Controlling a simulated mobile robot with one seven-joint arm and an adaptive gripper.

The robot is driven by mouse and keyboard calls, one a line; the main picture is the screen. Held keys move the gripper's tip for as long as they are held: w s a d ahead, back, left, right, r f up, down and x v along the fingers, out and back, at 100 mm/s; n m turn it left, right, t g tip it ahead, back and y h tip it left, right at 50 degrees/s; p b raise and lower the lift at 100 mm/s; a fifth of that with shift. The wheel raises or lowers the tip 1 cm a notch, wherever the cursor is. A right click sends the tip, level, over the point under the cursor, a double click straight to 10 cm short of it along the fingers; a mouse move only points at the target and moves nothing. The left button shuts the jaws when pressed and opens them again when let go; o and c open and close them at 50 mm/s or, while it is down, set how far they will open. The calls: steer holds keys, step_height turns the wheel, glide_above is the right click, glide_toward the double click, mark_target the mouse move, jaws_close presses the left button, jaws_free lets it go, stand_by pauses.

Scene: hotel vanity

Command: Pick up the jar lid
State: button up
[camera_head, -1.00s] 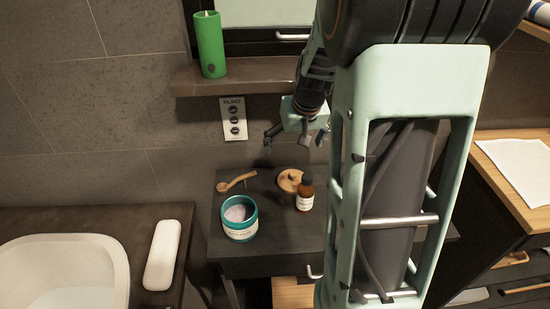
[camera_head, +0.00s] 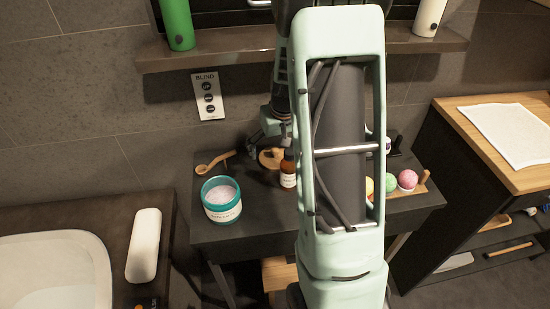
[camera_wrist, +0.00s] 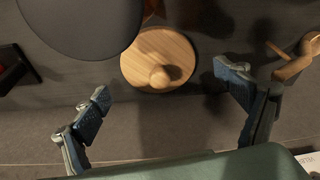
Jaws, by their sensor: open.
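The jar lid (camera_wrist: 150,52) is a round, light wooden disc with a small knob, lying on the dark table. In the head view the lid (camera_head: 268,158) is partly hidden by my gripper and a brown bottle (camera_head: 288,170). My gripper (camera_wrist: 168,100) is open and empty, its two fingers spread wide to either side of the lid and apart from it. In the head view my gripper (camera_head: 270,137) is just above and behind the lid, partly hidden by my arm. The open teal jar (camera_head: 221,200) with white contents stands front left of the lid.
A wooden scoop (camera_head: 215,162) lies left of the lid. The brown bottle stands close at the lid's front right. Colored balls (camera_head: 407,180) sit in a wooden holder on the table's right.

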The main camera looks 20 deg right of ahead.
steer(key=shift+x, duration=0.85)
steer(key=shift+c, duration=0.3)
